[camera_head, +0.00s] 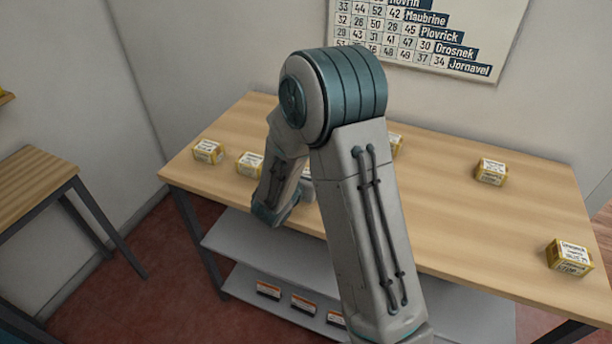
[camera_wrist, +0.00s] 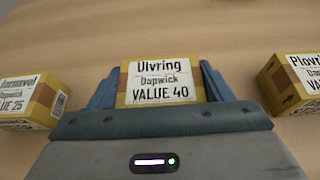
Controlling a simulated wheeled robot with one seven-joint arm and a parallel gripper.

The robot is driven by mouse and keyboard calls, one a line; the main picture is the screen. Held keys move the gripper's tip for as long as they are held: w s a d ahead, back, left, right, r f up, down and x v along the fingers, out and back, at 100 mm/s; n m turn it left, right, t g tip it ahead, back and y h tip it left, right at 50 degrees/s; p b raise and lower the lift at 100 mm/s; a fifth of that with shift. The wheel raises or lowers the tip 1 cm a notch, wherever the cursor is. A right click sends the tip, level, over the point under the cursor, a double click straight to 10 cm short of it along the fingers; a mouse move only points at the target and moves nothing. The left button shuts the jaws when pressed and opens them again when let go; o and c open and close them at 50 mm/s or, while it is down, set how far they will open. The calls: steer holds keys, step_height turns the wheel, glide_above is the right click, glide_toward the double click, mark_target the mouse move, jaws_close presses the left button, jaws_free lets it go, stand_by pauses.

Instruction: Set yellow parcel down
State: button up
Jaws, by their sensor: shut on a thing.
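A yellow parcel (camera_wrist: 161,82) with a white label reading "Ulvring, Dapwick, VALUE 40" is between the two blue fingers of my gripper (camera_wrist: 158,80) in the wrist view. The gripper is shut on its sides, and the label faces the wrist camera. The wooden counter (camera_wrist: 230,28) shows behind it. I cannot tell whether the parcel touches the counter or is just above it. In the head view my arm hides most of the gripper and the held parcel.
In the wrist view, one parcel (camera_wrist: 30,103) is left of the held one and another, "Plovri…" (camera_wrist: 293,82), right. In the head view more parcels stand on the counter (camera_head: 450,205), at left (camera_head: 208,151) and right (camera_head: 491,171), (camera_head: 570,257). A wall chart (camera_head: 430,35) hangs behind.

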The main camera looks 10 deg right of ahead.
steer(key=shift+f, duration=0.15)
steer(key=o, duration=1)
steer(key=shift+o, duration=0.2)
